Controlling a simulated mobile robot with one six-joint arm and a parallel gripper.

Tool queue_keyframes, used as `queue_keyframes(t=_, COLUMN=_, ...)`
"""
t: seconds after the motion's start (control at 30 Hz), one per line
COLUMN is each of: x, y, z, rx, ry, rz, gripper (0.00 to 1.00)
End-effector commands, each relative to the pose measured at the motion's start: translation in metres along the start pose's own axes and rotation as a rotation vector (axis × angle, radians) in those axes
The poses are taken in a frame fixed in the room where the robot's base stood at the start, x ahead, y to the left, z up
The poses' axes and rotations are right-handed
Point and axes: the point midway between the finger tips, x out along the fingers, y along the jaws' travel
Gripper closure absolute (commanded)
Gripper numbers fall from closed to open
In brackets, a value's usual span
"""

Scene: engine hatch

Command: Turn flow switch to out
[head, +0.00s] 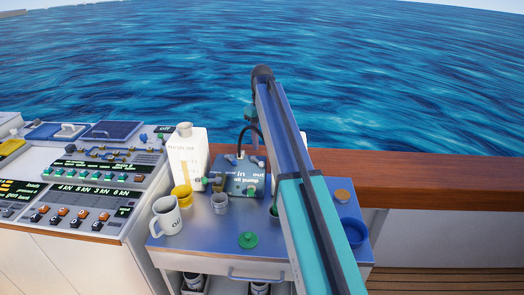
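The oil pump (238,178) is a dark blue box at the back of a metal-topped bench, with the white words "in", "out" and "oil pump" on it. A black hose arches above it. Small knob-like parts sit along its top and left side. The flow switch is too small to make out, so I cannot tell which way it points. My arm rises from the lower right across the bench, its upper end above and right of the pump. It hides part of the pump's right side.
A green lid (248,240) lies in front. A blue bowl (354,232) is at right. A control console (80,190) adjoins the bench.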

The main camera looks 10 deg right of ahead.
Motion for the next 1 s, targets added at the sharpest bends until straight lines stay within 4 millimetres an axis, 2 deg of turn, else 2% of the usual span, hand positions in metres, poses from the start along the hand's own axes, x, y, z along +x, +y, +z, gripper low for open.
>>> queue_keyframes(t=0.2, x=-0.028, y=0.0, z=-0.001, rx=0.0, ry=0.001, rz=0.0, gripper=0.61)
queue_keyframes(t=0.33, x=-0.038, y=0.0, z=-0.001, rx=0.0, ry=0.001, rz=0.001, gripper=0.61)
queue_keyframes(t=0.87, x=-0.045, y=-0.001, z=0.0, rx=-0.001, ry=0.0, rz=0.0, gripper=0.61)
queue_keyframes(t=1.0, x=-0.052, y=-0.001, z=0.0, rx=-0.001, ry=0.0, rz=0.0, gripper=0.61)
